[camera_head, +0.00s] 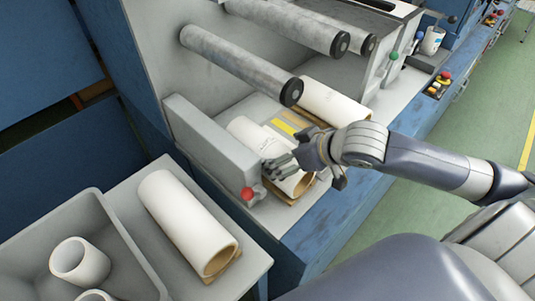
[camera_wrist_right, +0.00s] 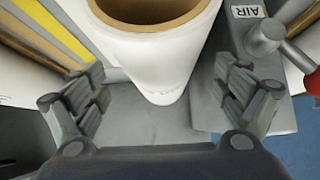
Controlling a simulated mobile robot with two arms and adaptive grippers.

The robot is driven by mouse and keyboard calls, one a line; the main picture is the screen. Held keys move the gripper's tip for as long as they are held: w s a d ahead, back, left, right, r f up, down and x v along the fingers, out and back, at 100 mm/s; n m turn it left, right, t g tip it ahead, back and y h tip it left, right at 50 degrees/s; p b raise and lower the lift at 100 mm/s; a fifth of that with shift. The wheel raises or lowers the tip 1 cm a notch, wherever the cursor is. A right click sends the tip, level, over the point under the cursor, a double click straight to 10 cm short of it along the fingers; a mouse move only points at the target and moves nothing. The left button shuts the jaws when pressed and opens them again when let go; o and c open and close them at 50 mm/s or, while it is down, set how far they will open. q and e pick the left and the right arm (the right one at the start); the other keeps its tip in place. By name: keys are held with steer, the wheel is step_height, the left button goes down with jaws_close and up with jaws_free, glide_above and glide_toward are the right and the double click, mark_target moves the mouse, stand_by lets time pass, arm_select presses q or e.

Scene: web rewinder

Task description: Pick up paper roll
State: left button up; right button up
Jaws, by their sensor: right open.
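A white paper roll (camera_head: 250,133) with a brown core lies in the machine's lower bay. My right gripper (camera_head: 283,165) is over the near end of this roll and hides part of it. In the right wrist view the roll (camera_wrist_right: 165,60) shows its open brown core end and lies between the two spread fingers of the gripper (camera_wrist_right: 165,100). The fingers are open, with gaps to the roll on both sides. Another white roll (camera_head: 333,101) lies farther back in the bay. A third roll (camera_head: 185,215) lies on the grey side table. My left gripper is out of view.
Grey metal rollers (camera_head: 240,65) stick out above the bay. A grey plate with a red-knobbed lever (camera_head: 248,193) stands left of the roll. A grey bin (camera_head: 110,235) with small white rolls is at lower left. Green floor (camera_head: 480,110) is open at right.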

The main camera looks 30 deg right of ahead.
steer(key=shift+w+a+f, duration=0.2)
steer(key=shift+w+f, duration=0.1)
steer(key=shift+w, duration=0.15)
steer(key=shift+w+a+f, duration=0.15)
steer(key=shift+w+f, duration=0.3)
steer(key=shift+f, duration=0.1)
steer(key=x, duration=0.3)
steer(key=shift+w+f+p, duration=0.2)
steer(key=shift+f+p, duration=0.05)
steer(key=shift+p, duration=0.05)
steer(key=shift+w+f, duration=0.2)
steer(key=c, duration=1.4)
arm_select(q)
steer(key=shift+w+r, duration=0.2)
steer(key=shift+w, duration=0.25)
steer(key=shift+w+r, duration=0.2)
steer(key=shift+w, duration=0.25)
